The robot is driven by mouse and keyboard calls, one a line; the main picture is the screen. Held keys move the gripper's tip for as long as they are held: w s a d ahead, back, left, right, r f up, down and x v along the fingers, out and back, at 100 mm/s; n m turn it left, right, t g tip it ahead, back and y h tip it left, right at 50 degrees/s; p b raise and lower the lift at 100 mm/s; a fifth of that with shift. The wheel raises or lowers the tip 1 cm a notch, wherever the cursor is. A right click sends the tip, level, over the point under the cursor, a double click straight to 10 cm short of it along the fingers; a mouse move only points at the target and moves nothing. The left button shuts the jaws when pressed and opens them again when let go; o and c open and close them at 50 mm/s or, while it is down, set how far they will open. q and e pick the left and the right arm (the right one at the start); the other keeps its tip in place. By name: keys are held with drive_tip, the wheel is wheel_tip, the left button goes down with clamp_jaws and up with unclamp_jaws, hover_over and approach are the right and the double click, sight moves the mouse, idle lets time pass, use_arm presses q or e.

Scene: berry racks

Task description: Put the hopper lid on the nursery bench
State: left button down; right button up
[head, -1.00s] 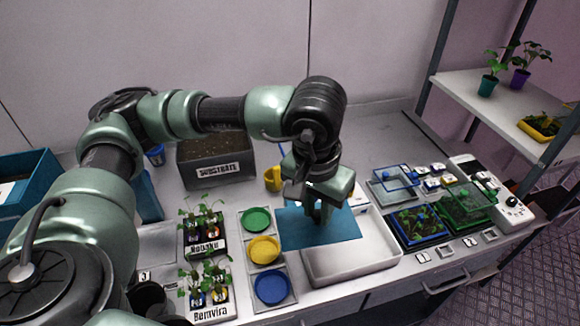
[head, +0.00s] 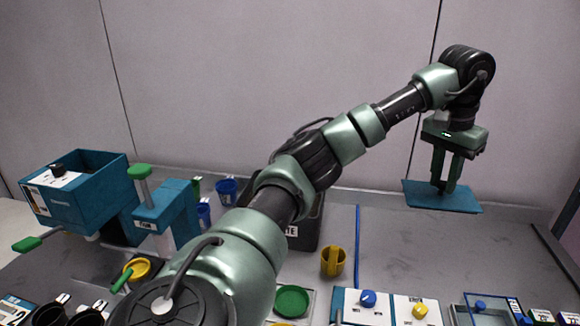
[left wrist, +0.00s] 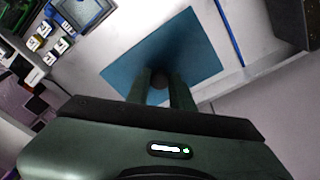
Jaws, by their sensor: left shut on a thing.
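The hopper lid (head: 422,197), a flat blue plate with a dark knob, is held in my left gripper (head: 445,188). The two fingers are shut on its knob. The lid hangs level near the back wall, seemingly above the back of the nursery bench (head: 400,240); its exact height is hard to tell. In the left wrist view the lid (left wrist: 203,55) lies flat below the fingers (left wrist: 165,90), with the pale bench surface around it. My right gripper is not in view.
A blue open-topped hopper (head: 85,205) stands at the left. A yellow mug (head: 333,262) and a thin blue bar (head: 357,245) are mid-bench. Knobbed panels (head: 380,310) line the front. The back right of the bench is bare.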

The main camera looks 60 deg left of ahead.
use_arm(q)
drive_tip(key=shift+w+a+f, duration=0.2)
drive_tip(key=shift+w+a, duration=0.05)
drive_tip(key=shift+a, duration=0.4)
drive_tip(key=shift+a+r, duration=0.1)
drive_tip(key=shift+a, duration=0.25)
approach(414, 258)
drive_tip(key=shift+w, duration=0.35)
wheel_tip(414, 258, down, 4)
drive_tip(key=shift+r+p, duration=0.1)
drive_tip(key=shift+p, duration=0.35)
drive_tip(key=shift+a, duration=0.1)
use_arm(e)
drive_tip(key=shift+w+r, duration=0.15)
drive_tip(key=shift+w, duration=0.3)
use_arm(q)
drive_tip(key=shift+f, duration=0.25)
drive_tip(key=c, duration=1.2)
unclamp_jaws()
drive_tip(key=shift+c, duration=0.2)
